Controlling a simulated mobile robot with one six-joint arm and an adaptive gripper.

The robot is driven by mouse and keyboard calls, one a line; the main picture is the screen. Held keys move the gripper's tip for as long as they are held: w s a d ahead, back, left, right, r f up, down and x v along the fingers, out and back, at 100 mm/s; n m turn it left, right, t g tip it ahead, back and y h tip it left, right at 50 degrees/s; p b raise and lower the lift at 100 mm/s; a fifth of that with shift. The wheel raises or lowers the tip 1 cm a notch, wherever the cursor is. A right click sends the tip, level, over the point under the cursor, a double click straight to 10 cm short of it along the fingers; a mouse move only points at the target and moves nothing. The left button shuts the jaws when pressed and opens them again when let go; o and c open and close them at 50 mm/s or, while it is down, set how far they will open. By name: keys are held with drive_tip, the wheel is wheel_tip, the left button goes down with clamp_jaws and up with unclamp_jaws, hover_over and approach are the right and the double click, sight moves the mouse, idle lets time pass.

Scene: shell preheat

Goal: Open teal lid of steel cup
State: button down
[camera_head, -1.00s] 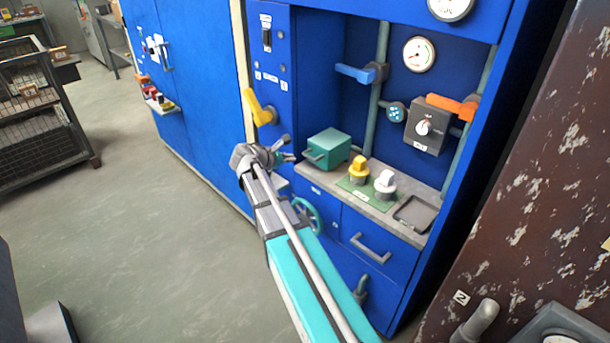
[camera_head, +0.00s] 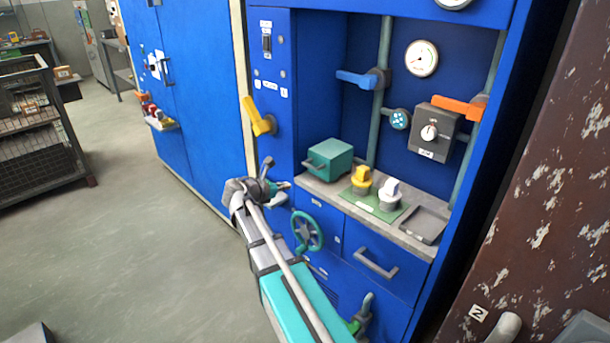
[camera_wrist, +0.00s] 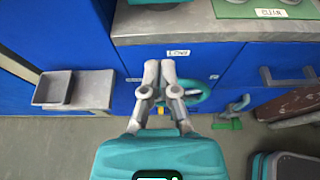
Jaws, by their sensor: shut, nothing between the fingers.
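A teal box-like lid (camera_head: 330,159) with a grey handle on its front sits at the left of the grey counter in the blue cabinet. It looks closed, and I cannot make out a steel cup beneath it. My gripper (camera_head: 285,186) is to the left of and lower than the teal lid, in front of the cabinet and apart from the lid. In the wrist view my gripper (camera_wrist: 160,65) is shut and empty, its fingertips just below the counter edge.
A teal handwheel (camera_head: 307,230) is below the counter, close to my gripper. Yellow (camera_head: 361,180) and white (camera_head: 390,194) knobs stand on a green plate right of the lid. A yellow lever (camera_head: 258,116) projects above my gripper.

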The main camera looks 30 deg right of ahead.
sight(326, 161)
drive_tip(key=shift+d+f, duration=0.1)
drive_tip(key=shift+d, duration=0.05)
drive_tip(key=b+x, duration=0.3)
drive_tip(key=x, duration=0.6)
drive_tip(key=shift+w+d+f, duration=0.2)
drive_tip(key=shift+d, duration=0.1)
drive_tip(key=shift+r+p, duration=1.85)
drive_tip(key=shift+r, duration=0.25)
drive_tip(key=shift+a+r, duration=0.15)
drive_tip(key=shift+d+r+y+p, duration=0.2)
drive_tip(key=shift+r+y+p, duration=0.1)
drive_tip(key=shift+p, duration=0.55)
